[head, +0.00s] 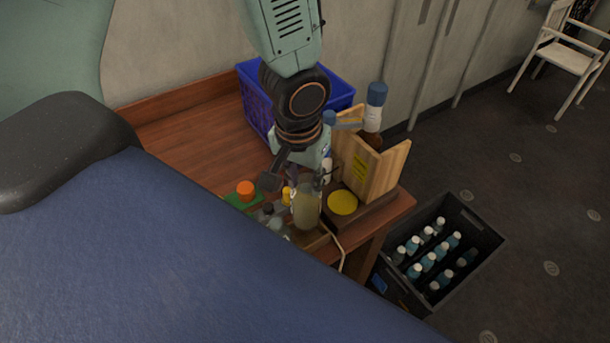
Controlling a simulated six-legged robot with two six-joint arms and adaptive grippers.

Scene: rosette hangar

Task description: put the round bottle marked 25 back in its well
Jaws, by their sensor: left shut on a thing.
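My left gripper (298,181) comes down from the top over the right end of the wooden table. It is shut on a round bottle with a yellowish-olive body (306,208), which hangs roughly upright below the fingers. I cannot read a number on it, and the fingers cover its top. Small bottles with an orange cap (245,190), a yellow cap (286,195) and clear or grey bodies stand close by, to the left of the held bottle. I cannot make out the well. My right gripper is not in view.
A wooden holder (385,170) with a tall blue-capped bottle (374,108) and a yellow disc (342,202) stand just right. A blue crate (338,90) is behind. A black crate of several bottles (470,226) stands on the floor. A large blue surface (130,250) hides the table's front.

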